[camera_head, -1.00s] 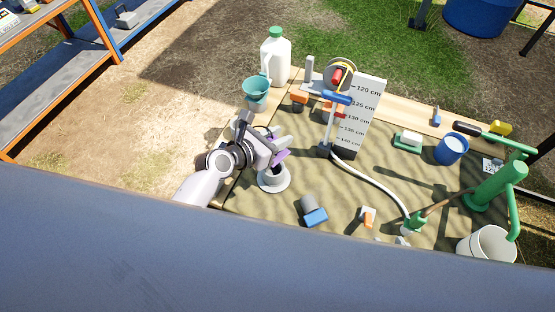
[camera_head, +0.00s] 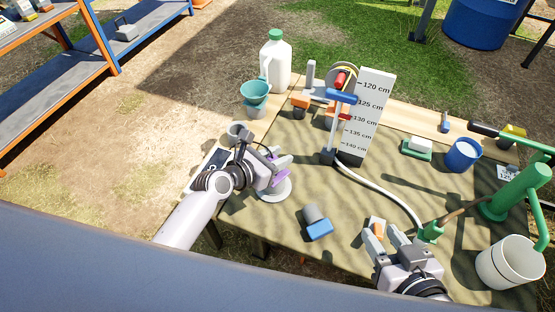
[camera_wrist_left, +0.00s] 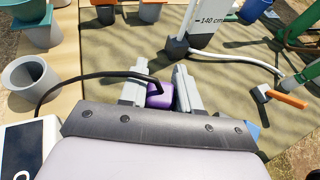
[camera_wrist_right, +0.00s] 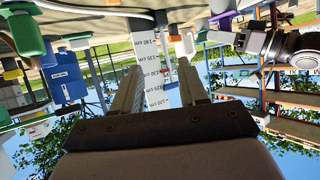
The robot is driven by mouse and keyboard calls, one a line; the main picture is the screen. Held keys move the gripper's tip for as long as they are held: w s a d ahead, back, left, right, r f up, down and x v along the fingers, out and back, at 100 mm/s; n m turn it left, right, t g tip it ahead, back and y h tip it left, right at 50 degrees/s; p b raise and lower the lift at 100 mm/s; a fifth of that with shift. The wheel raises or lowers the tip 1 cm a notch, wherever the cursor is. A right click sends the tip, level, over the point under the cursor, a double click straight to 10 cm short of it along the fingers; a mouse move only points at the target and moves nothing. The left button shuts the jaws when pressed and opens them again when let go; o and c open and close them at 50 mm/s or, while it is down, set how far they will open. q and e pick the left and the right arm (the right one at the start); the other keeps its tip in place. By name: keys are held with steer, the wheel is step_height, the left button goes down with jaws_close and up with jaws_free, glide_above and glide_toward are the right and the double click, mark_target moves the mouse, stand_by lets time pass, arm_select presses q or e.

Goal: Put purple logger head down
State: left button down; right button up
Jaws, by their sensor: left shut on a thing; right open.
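The purple logger head (camera_head: 281,163) is between the fingers of my left gripper (camera_head: 279,171), which is shut on it. It also shows in the left wrist view (camera_wrist_left: 160,96), with a black cable (camera_wrist_left: 95,76) curving away from it to the left. In the head view it is over or at a pale round flanged stand (camera_head: 273,192); I cannot tell whether they touch. My right gripper (camera_head: 383,236) is open and empty at the front of the table, by a small orange and white tool (camera_head: 376,226).
A grey and blue piece (camera_head: 317,222) lies right of the stand. A depth board (camera_head: 371,100) and a hose (camera_head: 385,183) stand beyond. A green pump (camera_head: 515,195) and white bucket (camera_head: 505,262) are at right. A screened device (camera_wrist_left: 25,150) lies at left. Bare mat lies between.

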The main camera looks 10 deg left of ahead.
arm_select(q)
steer(key=c, duration=0.8)
jaws_free()
